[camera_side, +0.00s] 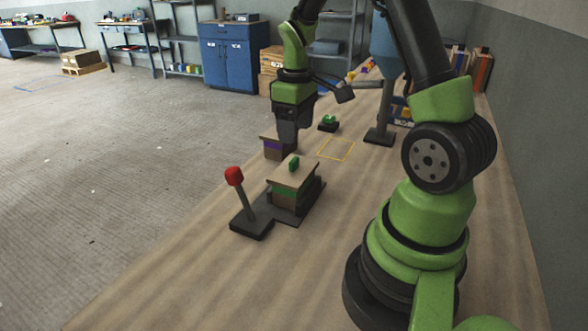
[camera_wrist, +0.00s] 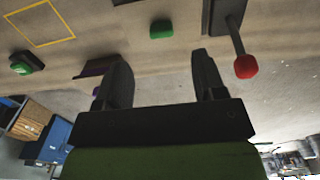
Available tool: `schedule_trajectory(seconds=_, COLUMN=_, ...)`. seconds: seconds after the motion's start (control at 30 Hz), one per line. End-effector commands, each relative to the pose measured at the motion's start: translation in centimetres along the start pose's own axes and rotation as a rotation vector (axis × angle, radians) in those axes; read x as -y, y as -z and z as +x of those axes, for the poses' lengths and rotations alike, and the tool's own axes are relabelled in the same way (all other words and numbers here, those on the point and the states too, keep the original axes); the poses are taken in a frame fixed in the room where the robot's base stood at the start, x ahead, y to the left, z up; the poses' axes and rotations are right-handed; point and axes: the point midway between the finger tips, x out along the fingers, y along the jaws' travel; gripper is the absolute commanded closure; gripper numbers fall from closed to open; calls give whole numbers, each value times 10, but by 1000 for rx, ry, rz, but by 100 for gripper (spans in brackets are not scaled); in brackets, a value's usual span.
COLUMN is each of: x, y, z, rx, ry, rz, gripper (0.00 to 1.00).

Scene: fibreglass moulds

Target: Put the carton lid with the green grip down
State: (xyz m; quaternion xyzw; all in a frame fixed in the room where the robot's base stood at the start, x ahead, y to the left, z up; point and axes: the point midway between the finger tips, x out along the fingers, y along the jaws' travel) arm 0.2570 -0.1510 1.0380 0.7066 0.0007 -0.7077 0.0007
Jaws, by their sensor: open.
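The carton lid (camera_side: 302,172) is a tan board with a green grip (camera_side: 294,163) standing on it. It lies on top of a carton with a green band (camera_side: 290,193), on a dark base plate. The green grip (camera_wrist: 161,29) also shows in the wrist view, beyond the fingertips. My gripper (camera_side: 290,138) is open and empty, above and behind the lid, apart from the grip. Its two dark fingers (camera_wrist: 160,65) stand wide apart in the wrist view. The lid's edges are hard to make out there.
A lever with a red knob (camera_side: 234,176) stands at the carton's front left. A purple-banded carton (camera_side: 275,148) is close behind, near my gripper. A yellow square outline (camera_side: 351,150) is empty on the table. A green-topped item (camera_side: 328,122) sits beyond it.

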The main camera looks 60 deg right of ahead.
Motion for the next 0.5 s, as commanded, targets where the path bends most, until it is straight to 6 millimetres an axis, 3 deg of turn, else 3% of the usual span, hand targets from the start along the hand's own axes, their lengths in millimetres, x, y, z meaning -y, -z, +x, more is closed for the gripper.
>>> schedule_trajectory(seconds=0.5, x=2, y=3, z=65, rx=4, ry=3, rz=1, gripper=36)
